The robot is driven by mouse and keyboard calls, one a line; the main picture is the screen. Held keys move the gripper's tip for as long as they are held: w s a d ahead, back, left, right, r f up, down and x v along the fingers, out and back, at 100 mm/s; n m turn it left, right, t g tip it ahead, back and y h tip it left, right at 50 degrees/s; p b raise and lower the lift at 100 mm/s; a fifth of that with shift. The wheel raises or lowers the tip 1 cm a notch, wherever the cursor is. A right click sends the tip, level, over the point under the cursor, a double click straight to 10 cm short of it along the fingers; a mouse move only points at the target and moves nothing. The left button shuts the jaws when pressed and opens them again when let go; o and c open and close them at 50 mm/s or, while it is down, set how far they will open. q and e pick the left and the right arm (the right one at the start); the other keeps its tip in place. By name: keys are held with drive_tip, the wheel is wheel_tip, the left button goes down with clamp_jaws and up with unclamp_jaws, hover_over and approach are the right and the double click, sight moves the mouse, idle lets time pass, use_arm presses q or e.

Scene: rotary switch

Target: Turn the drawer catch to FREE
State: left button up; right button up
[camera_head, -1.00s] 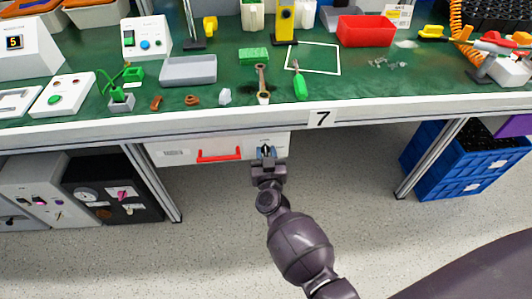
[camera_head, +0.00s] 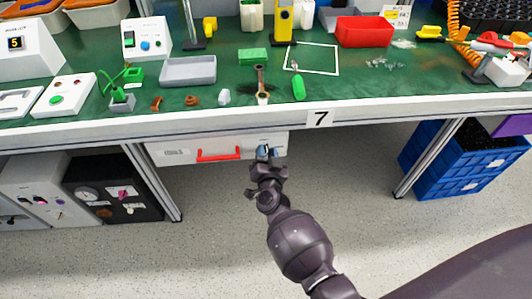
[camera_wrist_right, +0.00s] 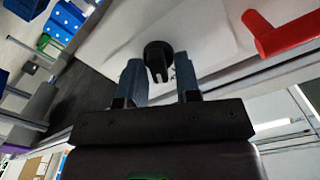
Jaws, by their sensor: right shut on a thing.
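The drawer (camera_head: 190,152) is a white front under the bench, with a red handle (camera_head: 219,154). Its catch is a black round knob (camera_wrist_right: 158,55) with a slotted grip, right of the handle in the head view and left of it in the wrist view. My right gripper (camera_head: 268,153) is at the catch, with its blue-grey fingertips on either side of the knob, shut on it. The fingertips (camera_wrist_right: 158,82) also frame the knob in the wrist view. The catch's markings are too small or hidden to read. My left gripper is not in view.
The green bench top (camera_head: 225,85) above holds tools, trays and a red bin (camera_head: 365,31). Bench legs stand on both sides of the drawer. Blue crates (camera_head: 455,165) are at right, and grey and black cabinets (camera_head: 110,190) at left. The floor below the drawer is clear.

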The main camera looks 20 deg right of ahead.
drive_tip(key=m, duration=0.4)
drive_tip(key=shift+d+f+m, duration=0.1)
drive_tip(key=shift+f+m, duration=0.1)
drive_tip(key=shift+m, duration=0.1)
use_arm(q)
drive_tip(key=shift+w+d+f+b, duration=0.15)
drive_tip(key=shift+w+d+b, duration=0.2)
drive_tip(key=shift+b, duration=0.4)
use_arm(e)
drive_tip(key=m, duration=0.8)
drive_tip(key=shift+f, duration=0.2)
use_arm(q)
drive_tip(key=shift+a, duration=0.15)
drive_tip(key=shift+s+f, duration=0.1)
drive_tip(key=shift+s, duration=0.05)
use_arm(e)
drive_tip(key=o, duration=0.6)
drive_tip(key=shift+s, duration=0.1)
